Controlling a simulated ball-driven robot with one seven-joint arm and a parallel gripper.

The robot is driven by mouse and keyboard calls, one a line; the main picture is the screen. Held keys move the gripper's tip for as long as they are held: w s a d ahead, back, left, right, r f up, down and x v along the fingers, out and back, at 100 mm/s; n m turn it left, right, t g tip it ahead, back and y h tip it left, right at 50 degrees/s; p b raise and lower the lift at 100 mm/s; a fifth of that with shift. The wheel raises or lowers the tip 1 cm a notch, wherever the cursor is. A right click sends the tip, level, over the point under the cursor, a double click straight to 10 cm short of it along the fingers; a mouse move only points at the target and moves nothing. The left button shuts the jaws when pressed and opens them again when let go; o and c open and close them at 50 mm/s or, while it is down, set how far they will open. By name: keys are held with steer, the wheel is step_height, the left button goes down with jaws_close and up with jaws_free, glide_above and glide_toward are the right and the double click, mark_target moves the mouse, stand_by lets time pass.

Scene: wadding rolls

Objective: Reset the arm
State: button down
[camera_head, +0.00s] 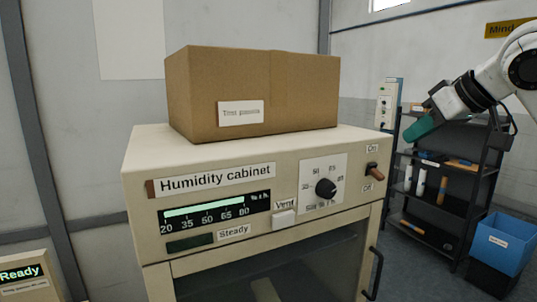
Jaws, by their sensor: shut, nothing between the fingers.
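My arm (505,77) reaches in from the right edge, white with black joints. My gripper (418,129), with teal fingers, is shut and empty. It hangs in the air to the right of the humidity cabinet (155,165), pointing left and down, apart from everything I can see. The cream cabinet fills the middle of the view. Its front has a lit scale display (215,205), a black knob (326,188), a white vent button (284,219) and an on/off switch (372,172). The "Steady" lamp (190,243) is dark.
A cardboard box (250,90) sits on the cabinet. The glass door (280,270) looks shut, with a black handle (373,272). A black shelf rack (455,190) and blue bin (505,242) stand at the right. A panel reading "Ready" (25,275) is at lower left.

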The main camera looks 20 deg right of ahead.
steer(key=w+a+f+y, duration=0.1)
steer(key=w+a+f, duration=0.25)
steer(key=f, duration=0.45)
steer(key=w+a+f+y, duration=0.2)
steer(key=a+f, duration=0.3)
steer(key=f, duration=0.3)
steer(key=s+a+f+m+g, duration=0.15)
steer(key=a+f, duration=0.35)
steer(key=f, duration=0.5)
steer(key=s+a+f+m, duration=0.1)
steer(key=s+a+f, duration=0.25)
steer(key=f, duration=0.65)
steer(key=s+a+f+g+h, duration=0.1)
steer(key=s+a+f+g, duration=0.4)
steer(key=s+f, duration=0.8)
steer(key=s+f+g+h, duration=0.1)
steer(key=s+f, duration=0.3)
steer(key=s, duration=0.4)
steer(key=s+d+f+n+g+h, duration=0.1)
steer(key=s+f, duration=0.3)
steer(key=s, duration=0.4)
steer(key=shift+s+f+h, duration=0.25)
steer(key=shift+f+h, duration=0.05)
